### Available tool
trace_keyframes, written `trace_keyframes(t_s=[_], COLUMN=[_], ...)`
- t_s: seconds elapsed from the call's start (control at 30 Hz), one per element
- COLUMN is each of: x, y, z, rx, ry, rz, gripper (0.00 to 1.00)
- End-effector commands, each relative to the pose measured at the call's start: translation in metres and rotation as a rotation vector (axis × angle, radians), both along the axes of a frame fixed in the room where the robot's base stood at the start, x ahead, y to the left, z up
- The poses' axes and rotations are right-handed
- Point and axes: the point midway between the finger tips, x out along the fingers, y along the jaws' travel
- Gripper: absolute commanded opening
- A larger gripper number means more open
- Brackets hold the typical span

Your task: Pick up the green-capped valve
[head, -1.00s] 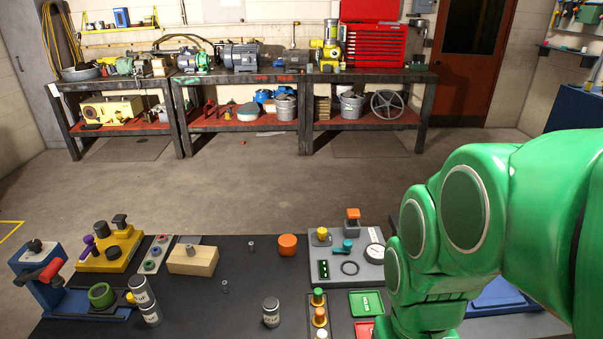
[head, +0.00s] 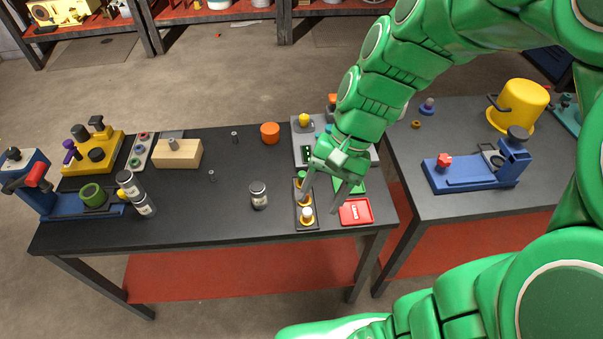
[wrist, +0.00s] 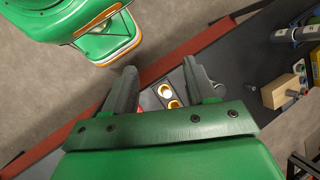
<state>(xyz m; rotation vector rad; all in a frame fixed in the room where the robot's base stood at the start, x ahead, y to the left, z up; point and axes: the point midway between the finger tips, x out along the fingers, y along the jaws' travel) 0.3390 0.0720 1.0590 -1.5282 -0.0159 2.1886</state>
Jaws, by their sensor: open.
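The green-capped valve (head: 301,176) stands at the far end of a dark narrow rack (head: 298,222), partly covered by my gripper in the head view. An orange-capped valve (head: 304,199) and a white-capped valve (head: 307,212) stand in line nearer the front edge. My gripper (head: 322,198) is open and empty, pointing down over the rack's right side. In the wrist view, the white cap (wrist: 165,92) and orange cap (wrist: 173,104) show between the fingers (wrist: 158,75). The green cap is hidden there.
A red tray (head: 356,212) and a green tray (head: 357,184) lie right of the rack. A grey panel (head: 300,135) with knobs stands behind it. A labelled jar (head: 259,195) stands to the left. The table's front middle is clear.

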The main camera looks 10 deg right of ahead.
Motion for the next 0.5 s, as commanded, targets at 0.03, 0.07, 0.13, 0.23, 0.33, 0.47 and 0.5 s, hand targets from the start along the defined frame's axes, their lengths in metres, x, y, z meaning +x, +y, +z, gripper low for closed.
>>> trace_keyframes(t_s=[0.03,0.07,0.13,0.23,0.33,0.47,0.5], x=[0.008,0.013,0.023,0.038,0.053,0.074,0.081], y=[0.002,0.004,0.007,0.011,0.014,0.016,0.016], z=[-0.004,-0.006,-0.011,-0.018,-0.025,-0.036,-0.039], rx=[0.019,0.029,0.055,0.092,0.126,0.170,0.182], ry=[0.017,0.028,0.052,0.086,0.123,0.171,0.185], rz=[-0.025,-0.042,-0.081,-0.139,-0.200,-0.283,-0.310], gripper=[0.56,0.56,0.56,0.56,0.56,0.56,0.56])
